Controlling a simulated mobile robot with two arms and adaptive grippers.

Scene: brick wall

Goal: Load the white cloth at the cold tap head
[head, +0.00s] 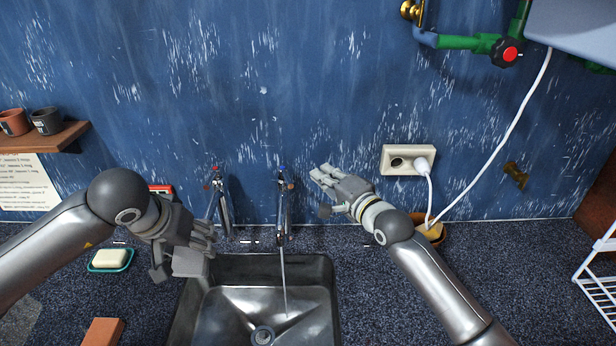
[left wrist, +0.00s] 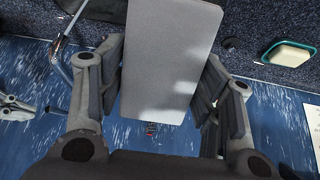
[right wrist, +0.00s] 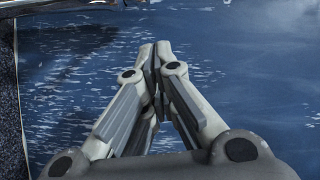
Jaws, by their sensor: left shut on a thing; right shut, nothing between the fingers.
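My right gripper (head: 318,175) is shut and empty just right of the cold tap head. In the right wrist view its fingertips meet (right wrist: 155,50) before the blue wall.
A red-marked tap (head: 221,205) stands left of the cold tap. The steel sink (head: 322,285) is empty. A soap dish (head: 92,266) and an orange block (head: 103,332) are at left. A wall socket (head: 388,160) with a white cable and a white rack (head: 598,285) are at right.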

